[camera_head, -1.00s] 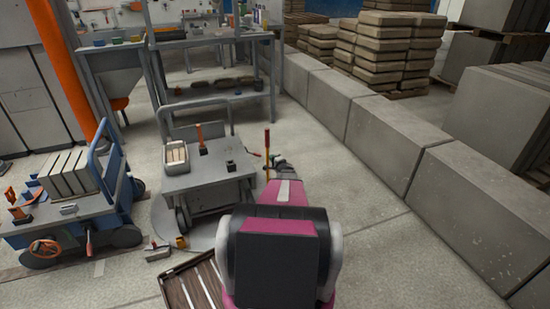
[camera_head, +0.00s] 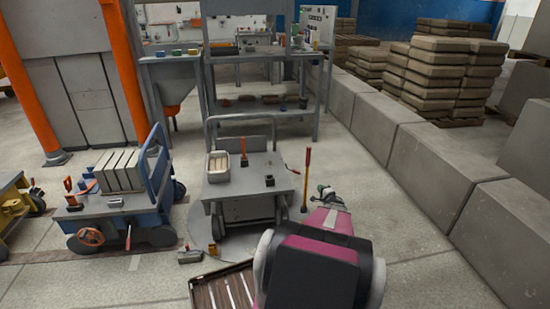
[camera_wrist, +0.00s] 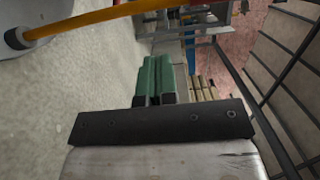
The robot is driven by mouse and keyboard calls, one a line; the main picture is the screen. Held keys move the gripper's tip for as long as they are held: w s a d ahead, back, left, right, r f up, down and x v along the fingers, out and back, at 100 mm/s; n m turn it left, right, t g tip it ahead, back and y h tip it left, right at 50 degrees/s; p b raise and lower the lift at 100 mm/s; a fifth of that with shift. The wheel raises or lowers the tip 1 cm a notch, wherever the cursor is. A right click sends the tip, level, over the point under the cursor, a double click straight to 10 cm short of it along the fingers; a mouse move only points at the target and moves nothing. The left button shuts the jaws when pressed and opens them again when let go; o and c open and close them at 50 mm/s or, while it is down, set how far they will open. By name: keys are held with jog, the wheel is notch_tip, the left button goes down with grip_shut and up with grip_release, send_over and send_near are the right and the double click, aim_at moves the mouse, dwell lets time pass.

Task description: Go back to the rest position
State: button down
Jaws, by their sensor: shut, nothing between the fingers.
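My arm, magenta and dark grey, reaches forward at the lower right of the head view. My gripper (camera_head: 326,192) is at its far end, small and partly hidden by the arm, to the right of the grey cart. In the wrist view my gripper (camera_wrist: 155,80) shows its green fingers side by side, closed together with nothing held. An orange-yellow handled pole (camera_head: 307,178) stands upright just left of my gripper in the head view. In the wrist view the yellow pole (camera_wrist: 95,17) crosses the top left.
A blue cart (camera_head: 150,195) with grey slabs is at left. A slatted wooden panel (camera_head: 222,288) lies low in front. A concrete block wall (camera_head: 420,165) runs along the right.

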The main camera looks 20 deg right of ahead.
jog(key=a+r+n+g+h, duration=0.2)
jog(key=a+r+n+g, duration=0.3)
jog(key=a, duration=0.7)
jog(key=a+r+n+g+h, duration=0.1)
jog(key=a+r+g+h, duration=0.15)
jog(key=a+r, duration=0.75)
jog(key=s+a+r+n+g+y, duration=0.1)
jog(key=s+a+r+n+g, duration=0.1)
jog(key=s+a, duration=0.4)
jog(key=s+a+r+n+g+y, duration=0.2)
jog(key=s+a+n+g, duration=0.3)
jog(key=a, duration=1)
jog(key=s+a+r+n+g+y, duration=0.2)
jog(key=s+a+n, duration=0.3)
jog(key=s+a, duration=0.4)
jog(key=shift+s+a+r+n+g, duration=0.15)
jog(key=shift+a+r+n+g, duration=0.15)
jog(key=shift+a+r+g, duration=0.45)
